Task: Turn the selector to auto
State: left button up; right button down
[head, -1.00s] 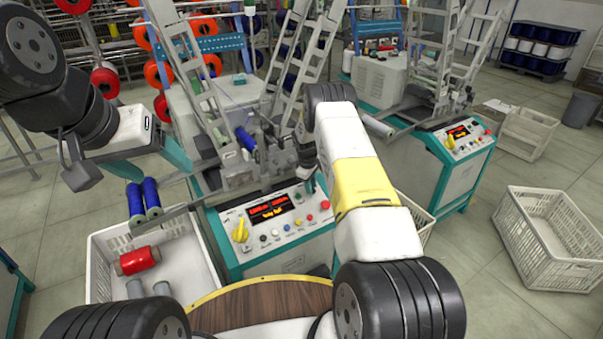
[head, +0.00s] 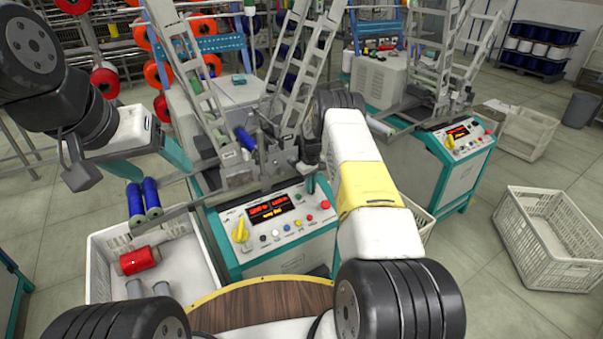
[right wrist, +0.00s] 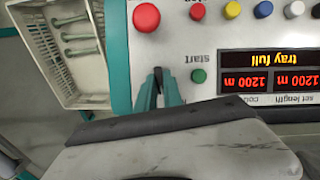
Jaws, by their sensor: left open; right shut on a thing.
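The yellow selector knob (head: 240,232) is at the left end of the control panel (head: 290,245) in the head view. Its handle stands tilted; I cannot read its marks. It is outside the right wrist view. My right gripper (head: 311,184) is over the right part of the panel, away from the selector. In the right wrist view its teal fingers (right wrist: 159,86) are close together beside the green start button (right wrist: 198,76). What lies between them is too small to make out. My left gripper (head: 150,158) is open, left of the machine, with nothing seen between its fingers.
The lit display (right wrist: 265,70) reads "tray full". A red button (right wrist: 146,17) and several coloured buttons share the panel. The machine's slanted grey frame (head: 215,110) rises behind the panel.

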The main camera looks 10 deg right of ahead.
aim_at(316, 194)
jog(key=m+y, duration=0.1)
jog(key=m, duration=0.2)
jog(key=shift+w+d, duration=0.1)
jog(key=shift+d, duration=0.05)
jog(key=shift+d+m+y, duration=0.1)
jog(key=shift+m+y, duration=0.8)
jog(key=shift+m, duration=1.2)
jog(key=c, duration=1.5)
grip_release()
jog(key=shift+w+v, duration=0.15)
jog(key=shift+v, duration=1.8)
jog(key=shift+w+v, duration=0.1)
jog(key=shift+v, duration=1.85)
jog(key=shift+s+r, duration=0.1)
